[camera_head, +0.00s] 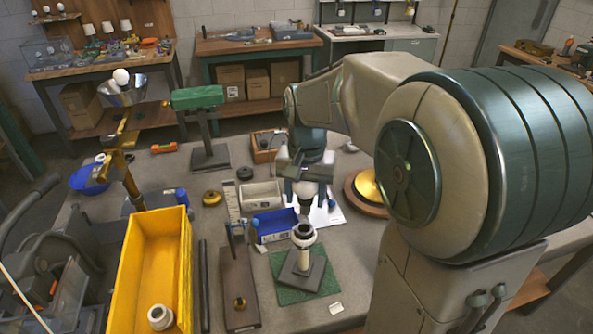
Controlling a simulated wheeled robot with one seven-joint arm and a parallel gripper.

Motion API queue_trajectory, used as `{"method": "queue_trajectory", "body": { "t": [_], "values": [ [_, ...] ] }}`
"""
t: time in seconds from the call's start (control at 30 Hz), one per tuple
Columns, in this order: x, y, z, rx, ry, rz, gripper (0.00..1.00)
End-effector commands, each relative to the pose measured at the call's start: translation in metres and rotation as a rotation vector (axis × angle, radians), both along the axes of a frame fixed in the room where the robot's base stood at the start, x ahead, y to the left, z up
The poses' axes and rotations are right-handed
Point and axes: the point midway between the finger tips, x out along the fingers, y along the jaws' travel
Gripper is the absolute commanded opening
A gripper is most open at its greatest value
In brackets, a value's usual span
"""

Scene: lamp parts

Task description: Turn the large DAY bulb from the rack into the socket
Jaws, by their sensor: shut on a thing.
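My gripper (305,183) points down and is shut on a large white bulb (305,190), with its darker base end downward. The socket (303,235) is a pale ring on top of a short post. The post stands on a dark square base plate on a green mat. In this view the bulb is just above and behind the socket, with a visible gap between them. I cannot read any DAY marking on the bulb. I cannot tell which object is the rack.
A blue bin (276,229) stands just left of the socket. A brown board with a small upright frame (237,280) and a yellow crate (152,265) lie further left. A round wooden base with a brass dome (367,190) is at right. A small white tag (335,308) lies in front.

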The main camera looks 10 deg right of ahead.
Motion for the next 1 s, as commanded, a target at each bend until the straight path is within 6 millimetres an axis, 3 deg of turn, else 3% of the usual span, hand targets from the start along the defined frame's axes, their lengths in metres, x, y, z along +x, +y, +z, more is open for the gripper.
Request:
{"method": "queue_trajectory", "body": {
  "t": [0.27, 0.8, 1.0],
  "values": [
    [0.000, -0.001, -0.007, 0.000, 0.000, -0.003, 0.33],
    [0.000, -0.001, -0.049, 0.000, 0.000, -0.002, 0.33],
    [0.000, -0.001, -0.051, 0.000, 0.000, -0.002, 0.33]
  ]
}}
